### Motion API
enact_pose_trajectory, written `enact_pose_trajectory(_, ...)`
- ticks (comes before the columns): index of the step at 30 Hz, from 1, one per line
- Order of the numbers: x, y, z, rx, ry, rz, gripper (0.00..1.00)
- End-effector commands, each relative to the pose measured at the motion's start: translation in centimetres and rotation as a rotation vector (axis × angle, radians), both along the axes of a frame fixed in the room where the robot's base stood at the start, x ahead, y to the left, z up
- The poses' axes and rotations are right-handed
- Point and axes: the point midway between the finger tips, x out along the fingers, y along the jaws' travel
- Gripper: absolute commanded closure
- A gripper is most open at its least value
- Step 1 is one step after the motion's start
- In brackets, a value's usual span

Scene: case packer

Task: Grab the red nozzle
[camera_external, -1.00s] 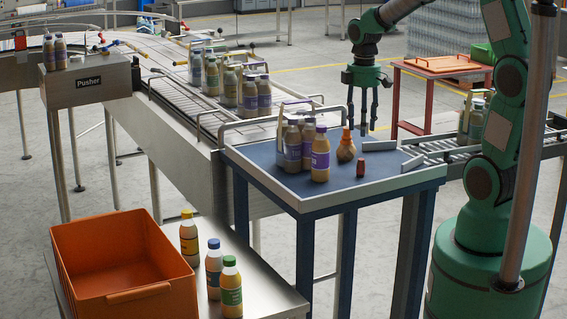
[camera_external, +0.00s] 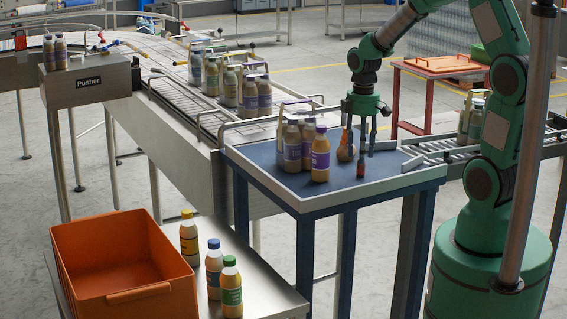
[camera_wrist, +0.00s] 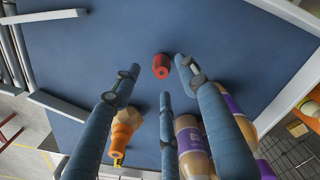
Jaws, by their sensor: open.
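The red nozzle (camera_external: 361,169) stands on the blue table top (camera_external: 262,158), near its front right part. In the wrist view the nozzle (camera_wrist: 160,66) shows between and just beyond the fingertips, with nothing covering it. My gripper (camera_external: 362,148) is open and empty, with its three blue-grey fingers pointing down above the table. In the external view its fingers are just above and behind the nozzle. In the wrist view the gripper (camera_wrist: 158,82) has its fingers spread apart. Contact with the nozzle does not show.
An orange-brown stepped object (camera_external: 346,146) stands close to the left of my fingers. Several purple-labelled bottles (camera_external: 320,160) stand further left. White rails (camera_external: 378,146) lie on the table's right side. The table has a raised pale rim. An orange crate (camera_external: 120,255) is at the front left.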

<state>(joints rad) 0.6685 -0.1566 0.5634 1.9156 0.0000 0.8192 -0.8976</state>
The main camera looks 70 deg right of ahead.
Motion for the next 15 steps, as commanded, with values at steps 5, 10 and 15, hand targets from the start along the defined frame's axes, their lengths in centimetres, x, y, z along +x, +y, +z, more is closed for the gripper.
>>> enact_pose_trajectory(5, 0.0, 0.0, 0.0, 0.0, 0.0, 0.0, 0.56)
enact_pose_trajectory(10, -0.1, 0.1, -0.9, 0.001, 0.001, 0.0, 0.56)
enact_pose_trajectory(15, -0.2, 0.4, -2.9, 0.001, 0.002, 0.0, 0.56)
